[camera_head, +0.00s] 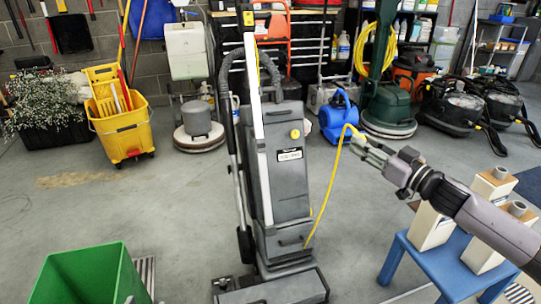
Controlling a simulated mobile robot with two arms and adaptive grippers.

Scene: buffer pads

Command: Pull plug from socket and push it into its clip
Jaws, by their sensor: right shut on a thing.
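My right gripper (362,148) reaches in from the right, to the right of the grey upright floor machine (284,150), with its fingers pointing left. It is shut on the plug end of a yellow cord (327,192); the plug itself is mostly hidden by the fingers. The cord rises from the machine's lower front to the gripper and bends over at the fingertips. The plug is held in the air, apart from the machine. I cannot make out the socket or the clip. My left gripper is not in view.
A blue stool (401,252) with pale cartons (429,228) stands below my right arm. A green bin (85,278) is at the front left and a yellow mop bucket (123,133) behind it. Cleaning machines line the back wall.

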